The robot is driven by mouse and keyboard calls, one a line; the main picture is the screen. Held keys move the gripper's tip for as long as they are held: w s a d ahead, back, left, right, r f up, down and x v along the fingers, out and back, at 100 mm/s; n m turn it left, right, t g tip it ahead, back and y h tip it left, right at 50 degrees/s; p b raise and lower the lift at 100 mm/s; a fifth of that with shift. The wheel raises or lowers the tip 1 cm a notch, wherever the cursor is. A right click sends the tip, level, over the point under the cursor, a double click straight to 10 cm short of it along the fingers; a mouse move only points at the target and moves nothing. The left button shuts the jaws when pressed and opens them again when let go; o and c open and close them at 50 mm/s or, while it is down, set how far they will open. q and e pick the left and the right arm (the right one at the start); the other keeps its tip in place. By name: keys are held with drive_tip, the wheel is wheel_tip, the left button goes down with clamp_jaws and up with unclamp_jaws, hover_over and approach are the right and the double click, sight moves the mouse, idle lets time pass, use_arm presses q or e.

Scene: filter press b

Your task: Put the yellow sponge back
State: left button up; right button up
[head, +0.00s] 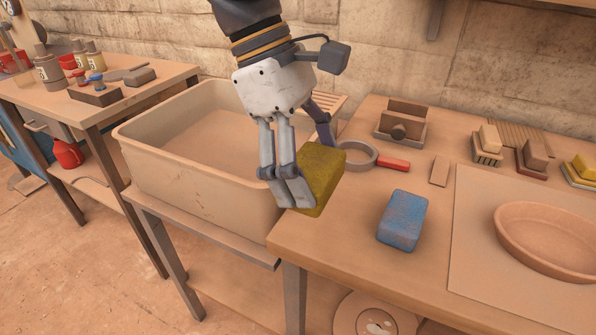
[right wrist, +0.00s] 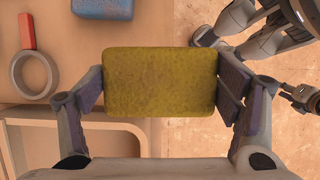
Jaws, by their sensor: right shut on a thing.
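The yellow sponge (head: 325,172) is held in my right gripper (head: 308,188), above the left front corner of the workbench in the head view. The gripper points downward, with its fingers on either side of the sponge. In the right wrist view the sponge (right wrist: 160,82) spans the gap between the two fingers. Grey jointed parts, probably my left gripper (right wrist: 262,68), show at the upper right of that view, cut by the frame edge; their opening is unclear. The left gripper does not show in the head view.
A blue sponge (head: 403,220) lies on the workbench (head: 340,240), with a magnifier-like ring (head: 358,155) behind it. A large tub (head: 195,185) stands to the left. A board (head: 470,240) bears a shallow clay dish (head: 548,240). Several brushes (head: 535,155) stand behind.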

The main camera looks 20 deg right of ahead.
drive_tip(key=w+d+f, duration=0.1)
drive_tip(key=d+f, duration=0.1)
drive_tip(key=w+d+f, duration=0.2)
drive_tip(key=w+d+f+b, duration=0.1)
drive_tip(key=w+d+f, duration=0.1)
drive_tip(key=shift+d+f, duration=0.25)
drive_tip(key=shift+f, duration=0.15)
drive_tip(key=f, duration=0.1)
drive_tip(key=d+f, duration=0.1)
drive_tip(key=f, duration=0.2)
drive_tip(key=shift+w+d+f, duration=0.15)
drive_tip(key=shift+w, duration=0.25)
drive_tip(key=shift+f, duration=0.3)
use_arm(q)
drive_tip(key=shift+s+f+g, duration=0.5)
drive_tip(key=shift+s+f, duration=0.55)
drive_tip(key=shift+s, duration=0.05)
use_arm(e)
drive_tip(key=shift+r, duration=0.1)
drive_tip(key=o, duration=1)
drive_tip(key=shift+c, duration=0.2)
